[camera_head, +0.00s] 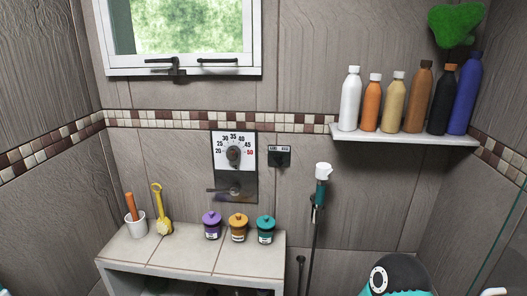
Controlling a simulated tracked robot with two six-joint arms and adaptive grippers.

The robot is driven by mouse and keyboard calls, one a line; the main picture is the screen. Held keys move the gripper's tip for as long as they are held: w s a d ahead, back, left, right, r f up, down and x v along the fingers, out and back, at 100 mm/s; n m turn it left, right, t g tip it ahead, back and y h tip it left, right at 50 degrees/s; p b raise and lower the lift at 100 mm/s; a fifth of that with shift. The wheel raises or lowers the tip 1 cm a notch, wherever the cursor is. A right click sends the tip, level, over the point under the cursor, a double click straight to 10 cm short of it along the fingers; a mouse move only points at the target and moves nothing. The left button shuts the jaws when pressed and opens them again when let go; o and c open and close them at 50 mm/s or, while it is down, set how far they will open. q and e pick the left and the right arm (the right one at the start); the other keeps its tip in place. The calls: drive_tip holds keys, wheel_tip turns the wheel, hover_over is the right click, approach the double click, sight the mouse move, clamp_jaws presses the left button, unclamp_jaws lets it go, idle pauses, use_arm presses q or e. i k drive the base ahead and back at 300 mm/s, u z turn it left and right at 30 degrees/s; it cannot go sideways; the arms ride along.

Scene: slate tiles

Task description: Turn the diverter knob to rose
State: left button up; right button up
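The diverter (279,156) is a small dark plate on the back wall, right of the temperature dial. Two small pale labels sit along its top, left and right, too small to read surely. Its dark knob blends into the plate, so I cannot tell which label it points to. The temperature dial (233,152) is a white plate with numbers from 20 to 50 and a dark round knob. A dark lever plate (229,187) is below it.
A tiled ledge (190,252) below the controls holds a white cup (136,224), a yellow brush (162,215) and three lidded jars (238,228). A hand shower (321,180) hangs right of the diverter. A wall shelf (400,138) holds several bottles. A window (180,35) is above.

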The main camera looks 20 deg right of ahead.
sight(278, 159)
drive_tip(key=u, duration=0.15)
drive_tip(key=i, duration=0.65)
drive_tip(key=z, duration=0.85)
